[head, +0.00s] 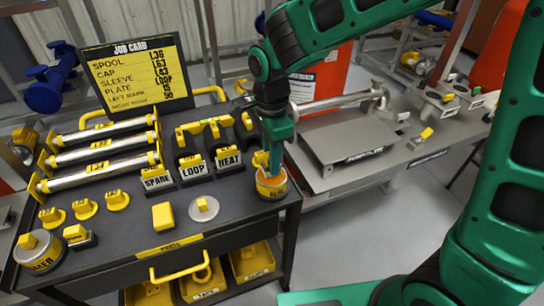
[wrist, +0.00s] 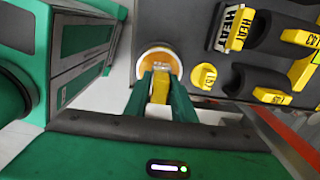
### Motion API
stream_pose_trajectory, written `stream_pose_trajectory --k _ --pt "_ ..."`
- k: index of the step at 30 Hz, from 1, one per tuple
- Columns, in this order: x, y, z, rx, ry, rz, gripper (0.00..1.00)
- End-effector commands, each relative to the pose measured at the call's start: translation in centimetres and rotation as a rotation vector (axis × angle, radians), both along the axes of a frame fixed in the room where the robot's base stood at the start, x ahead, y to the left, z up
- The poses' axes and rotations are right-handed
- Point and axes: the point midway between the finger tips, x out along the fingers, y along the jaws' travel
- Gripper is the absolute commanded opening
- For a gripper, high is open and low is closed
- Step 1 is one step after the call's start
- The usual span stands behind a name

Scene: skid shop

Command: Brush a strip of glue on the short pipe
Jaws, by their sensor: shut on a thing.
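My gripper (head: 270,150) is shut on a yellow-handled brush (wrist: 160,90) and points down over the glue pot (head: 271,188) at the cart's right front corner. In the wrist view, the brush's far end lies inside the white rim of the pot (wrist: 142,51), over its orange inside. Whether the bristles touch glue is hidden. Three silver pipes with yellow end holders lie in a rack at the cart's left: a back one (head: 116,127), a middle one (head: 105,149) and a front one (head: 98,175).
The dark cart (head: 125,215) also holds holders marked SPARE, LOOP and HEAT (head: 229,159), several yellow-topped pieces and a job card (head: 133,72). To the right, a grey bench carries a raised plate (head: 345,135) and pipework (head: 335,102).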

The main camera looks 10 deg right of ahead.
Motion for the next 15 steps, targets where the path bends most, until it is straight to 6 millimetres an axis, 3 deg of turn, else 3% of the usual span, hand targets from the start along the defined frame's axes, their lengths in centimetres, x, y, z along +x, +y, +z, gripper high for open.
stream_pose_trajectory --k 15 --pt "0.0 0.03 -0.54 0.0 0.0 0.0 0.05"
